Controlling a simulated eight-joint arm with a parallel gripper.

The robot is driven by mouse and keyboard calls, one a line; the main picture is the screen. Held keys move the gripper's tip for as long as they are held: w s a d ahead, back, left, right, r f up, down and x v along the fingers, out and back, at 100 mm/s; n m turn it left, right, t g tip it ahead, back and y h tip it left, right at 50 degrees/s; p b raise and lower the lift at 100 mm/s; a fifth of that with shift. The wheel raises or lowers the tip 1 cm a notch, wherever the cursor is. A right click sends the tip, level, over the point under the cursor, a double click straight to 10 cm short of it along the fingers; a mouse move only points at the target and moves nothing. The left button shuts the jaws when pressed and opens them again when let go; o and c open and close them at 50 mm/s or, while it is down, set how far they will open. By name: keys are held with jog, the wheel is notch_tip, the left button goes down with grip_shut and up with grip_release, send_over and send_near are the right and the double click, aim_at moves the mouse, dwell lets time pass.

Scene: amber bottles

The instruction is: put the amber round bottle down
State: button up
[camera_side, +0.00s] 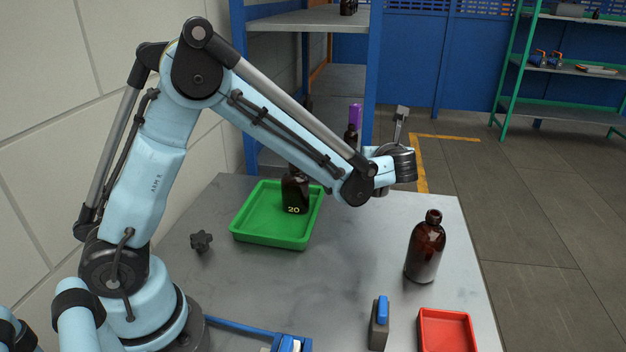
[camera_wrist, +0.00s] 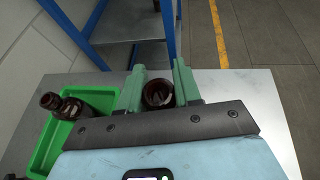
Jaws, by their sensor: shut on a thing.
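My gripper (camera_wrist: 159,72) is shut on an amber round bottle (camera_wrist: 158,94), with one green finger on each side of it in the wrist view. The bottle's open mouth faces the wrist camera.
A green tray (camera_side: 268,242) holds an amber bottle marked 20 (camera_side: 295,193); both show left in the wrist view. Another amber bottle (camera_side: 425,247) stands at the table's right. A red tray (camera_side: 447,333), a blue-handled block (camera_side: 379,325) and a black knob (camera_side: 201,241) are nearer. Blue shelving (camera_side: 370,70) stands behind.

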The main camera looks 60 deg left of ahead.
aim_at(375, 191)
jog(key=shift+f, duration=4.35)
jog(key=shift+f, duration=0.2)
jog(key=o, duration=1.1)
jog(key=shift+r, duration=0.15)
